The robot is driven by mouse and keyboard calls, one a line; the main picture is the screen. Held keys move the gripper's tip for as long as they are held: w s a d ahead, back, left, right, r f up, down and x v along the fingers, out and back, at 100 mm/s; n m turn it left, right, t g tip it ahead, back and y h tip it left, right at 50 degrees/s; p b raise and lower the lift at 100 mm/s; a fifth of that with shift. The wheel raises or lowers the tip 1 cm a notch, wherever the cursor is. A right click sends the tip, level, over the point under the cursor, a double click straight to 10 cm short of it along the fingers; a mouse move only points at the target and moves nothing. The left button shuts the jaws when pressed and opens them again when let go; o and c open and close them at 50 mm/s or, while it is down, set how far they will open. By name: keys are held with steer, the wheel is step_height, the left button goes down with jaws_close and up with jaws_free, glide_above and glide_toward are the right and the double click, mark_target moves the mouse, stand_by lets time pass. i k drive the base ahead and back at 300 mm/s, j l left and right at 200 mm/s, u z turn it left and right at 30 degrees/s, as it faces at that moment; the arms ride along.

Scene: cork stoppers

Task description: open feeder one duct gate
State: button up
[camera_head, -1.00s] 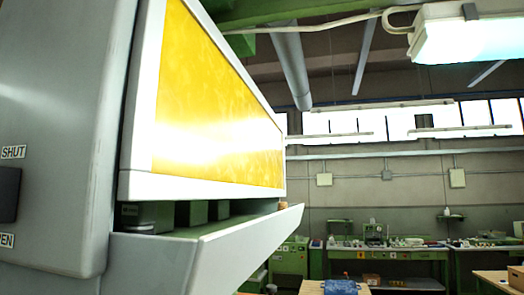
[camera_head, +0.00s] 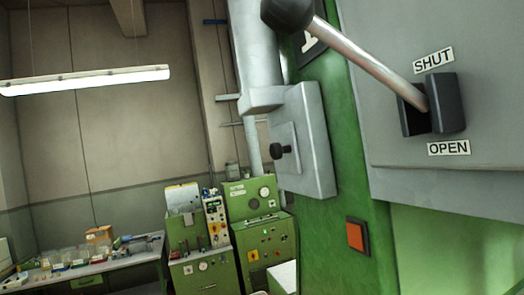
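A lever (camera_head: 370,60) with a dark ball knob (camera_head: 287,12) comes out of a black slotted bracket (camera_head: 445,103) on a grey panel. The lever slants up and to the left, its knob cut by the top edge. A SHUT label (camera_head: 433,60) is above the bracket and an OPEN label (camera_head: 449,148) below it. A grey duct (camera_head: 258,50) runs down at the left of the green machine, beside a grey box (camera_head: 310,120) with a small dark knob (camera_head: 278,152). I cannot tell which part is the duct gate. My gripper is not in view.
The green machine wall (camera_head: 345,160) bears an orange-red square button (camera_head: 356,237) and a partly cut dark sign (camera_head: 310,43). Green cabinets (camera_head: 262,240) with dials stand behind. A workbench (camera_head: 90,270) with several small items is at the lower left.

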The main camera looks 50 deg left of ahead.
mark_target(283, 150)
steer(key=u, duration=0.9)
